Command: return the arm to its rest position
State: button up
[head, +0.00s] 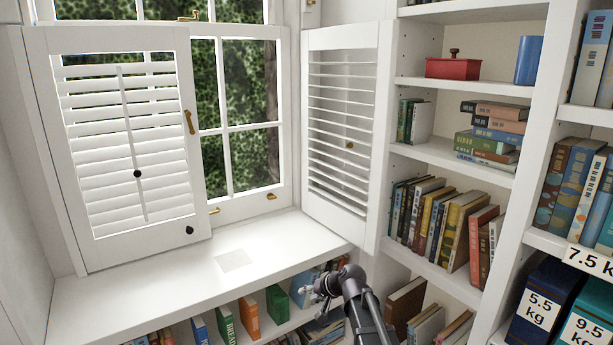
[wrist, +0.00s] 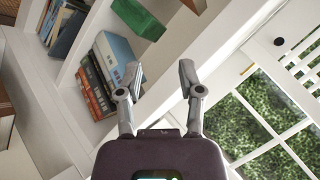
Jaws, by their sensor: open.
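My arm (head: 358,305) rises from the bottom of the head view, right of centre, bent at its top. My gripper (head: 312,291) points left there, in front of the low bookshelf and just below the front edge of the window ledge. It looks small and its fingers are hard to make out in that view. In the wrist view my gripper (wrist: 158,78) has its two grey fingers spread apart, with nothing between them.
A white window ledge (head: 150,285) runs under the window, with louvred shutters (head: 130,150) (head: 340,125) on both sides. Low shelves hold books, including a green one (head: 277,304). Tall bookshelves (head: 440,150) stand at right, with a red box (head: 452,68). The ledge is mostly clear.

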jog(key=s+d+f+n+g+h+b, duration=0.1)
jog(key=s+d+f+g+h+b, duration=0.25)
jog(key=s+d, duration=0.6)
jog(key=s+d+f+g+h+p, duration=0.15)
jog(key=s+d+f+h, duration=0.4)
jog(key=s, duration=0.75)
notch_tip(320, 180, up, 30)
jog(key=d+y+p, duration=0.1)
jog(key=p, duration=2.9)
jog(key=shift+w+d+r+g, duration=0.15)
jog(key=shift+w+r+g, duration=0.05)
jog(key=shift+w+g, duration=0.1)
